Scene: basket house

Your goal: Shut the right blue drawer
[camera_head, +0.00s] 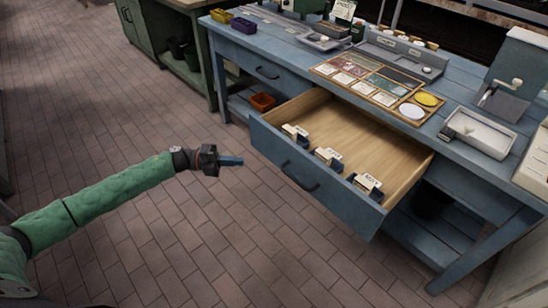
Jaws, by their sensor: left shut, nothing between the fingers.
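The right blue drawer (277,163) of the blue workbench stands pulled well out. Its wooden inside shows, with several card-topped holders along the front. Its dark handle (300,178) is on the front panel. The left drawer (262,68) beside it is shut. My left gripper (239,161) is shut and empty. In the picture it is left of the open drawer's front, apart from the handle, over the floor. My right gripper is not in view.
The blue bench top (465,85) carries a seed tray (375,80), a white tray (480,130) and a grey box. An orange bin (262,102) sits on the lower shelf. A green cabinet stands at upper left. The brick floor (180,240) before the drawer is clear.

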